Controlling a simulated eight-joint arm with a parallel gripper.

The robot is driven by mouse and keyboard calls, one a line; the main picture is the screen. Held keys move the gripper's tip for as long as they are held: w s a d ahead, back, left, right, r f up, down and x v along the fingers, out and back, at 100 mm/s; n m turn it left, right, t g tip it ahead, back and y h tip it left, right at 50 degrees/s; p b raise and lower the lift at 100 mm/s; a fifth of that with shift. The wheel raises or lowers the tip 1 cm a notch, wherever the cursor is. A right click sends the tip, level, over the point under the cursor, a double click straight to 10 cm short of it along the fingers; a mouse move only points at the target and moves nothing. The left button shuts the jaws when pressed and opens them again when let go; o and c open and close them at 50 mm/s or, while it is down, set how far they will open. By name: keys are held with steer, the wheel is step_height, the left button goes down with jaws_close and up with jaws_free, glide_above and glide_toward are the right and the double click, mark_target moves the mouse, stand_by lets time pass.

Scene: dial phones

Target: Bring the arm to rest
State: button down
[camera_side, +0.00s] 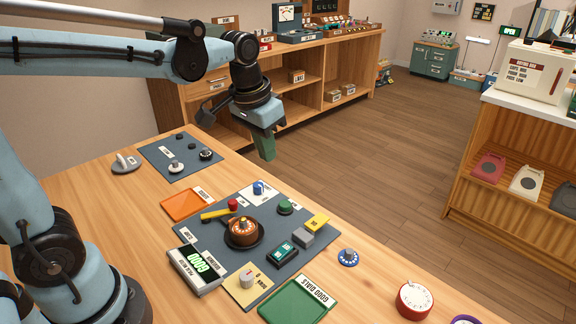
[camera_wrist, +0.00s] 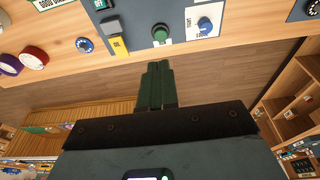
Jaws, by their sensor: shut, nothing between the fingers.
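My gripper (camera_side: 264,150) hangs at the end of my raised arm, above and just past the far edge of the wooden workbench (camera_side: 120,215). Its green fingers point down and are together, with nothing between them. In the wrist view my gripper (camera_wrist: 157,68) shows its two fingers side by side, over the wooden floor and close to the bench edge. It touches nothing that I can see.
A dark mat (camera_side: 205,250) on the bench holds a brown dial (camera_side: 243,232), a green knob (camera_side: 285,207) and other parts. An orange tray (camera_side: 188,204) and a green tray (camera_side: 299,301) lie beside it. Shelves (camera_side: 330,75) stand behind; open floor (camera_side: 390,140) lies between.

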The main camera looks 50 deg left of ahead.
steer(key=s+f+t, duration=0.3)
steer(key=s+t, duration=0.1)
steer(key=s, duration=0.4)
steer(key=shift+t, duration=0.3)
steer(key=shift+s, duration=0.1)
stand_by(1.4)
